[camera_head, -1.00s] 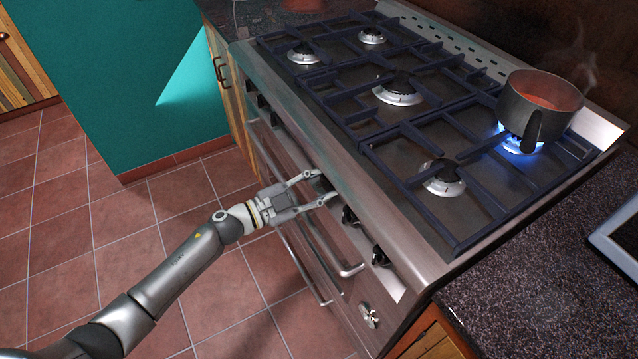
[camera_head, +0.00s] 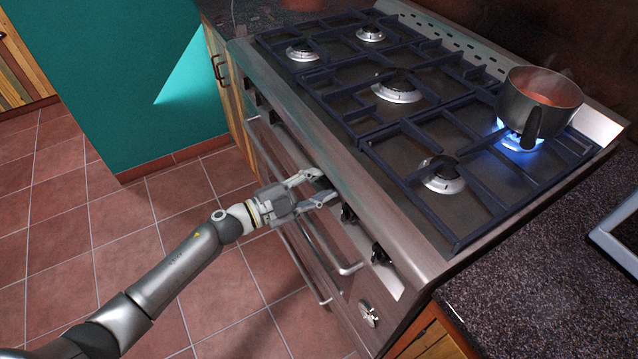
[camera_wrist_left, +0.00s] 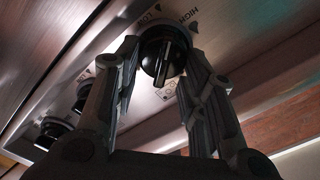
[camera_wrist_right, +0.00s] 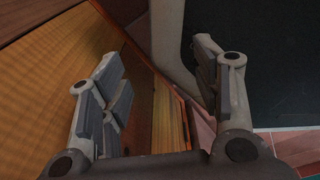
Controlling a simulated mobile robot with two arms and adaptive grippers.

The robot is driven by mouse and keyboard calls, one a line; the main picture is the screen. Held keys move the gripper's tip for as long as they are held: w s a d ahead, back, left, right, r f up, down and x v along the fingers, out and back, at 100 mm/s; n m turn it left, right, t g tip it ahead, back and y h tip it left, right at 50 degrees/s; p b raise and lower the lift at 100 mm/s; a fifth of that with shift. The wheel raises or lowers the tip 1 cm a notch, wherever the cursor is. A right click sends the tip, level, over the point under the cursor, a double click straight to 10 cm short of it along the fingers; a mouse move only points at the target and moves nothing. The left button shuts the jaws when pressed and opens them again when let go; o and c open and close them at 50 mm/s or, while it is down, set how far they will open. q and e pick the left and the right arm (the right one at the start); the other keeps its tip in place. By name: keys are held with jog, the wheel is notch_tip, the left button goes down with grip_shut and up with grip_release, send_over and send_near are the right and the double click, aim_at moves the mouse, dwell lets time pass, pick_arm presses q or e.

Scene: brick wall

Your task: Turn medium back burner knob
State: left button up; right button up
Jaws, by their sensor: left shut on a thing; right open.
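My left gripper (camera_head: 318,187) is at the front panel of the stove (camera_head: 385,205), shut on a black control knob. In the left wrist view the knob (camera_wrist_left: 163,58) sits between the two fingertips of the left gripper (camera_wrist_left: 165,62), with LOW and HIGH marks on the panel beside it. In the head view the fingers mostly hide this knob. A pot (camera_head: 541,110) with reddish contents stands on the back right burner, over a blue flame. The other burners show no flame. My right gripper (camera_wrist_right: 158,58) is open and empty in the right wrist view.
Further black knobs (camera_head: 349,214) and (camera_head: 380,254) line the panel near the held one. An oven handle (camera_head: 335,258) sticks out below. A dark countertop (camera_head: 530,280) lies to the right. The tiled floor (camera_head: 110,240) in front is clear.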

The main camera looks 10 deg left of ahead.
pick_arm(q)
jog(key=o, duration=0.9)
jog(key=v, duration=1.2)
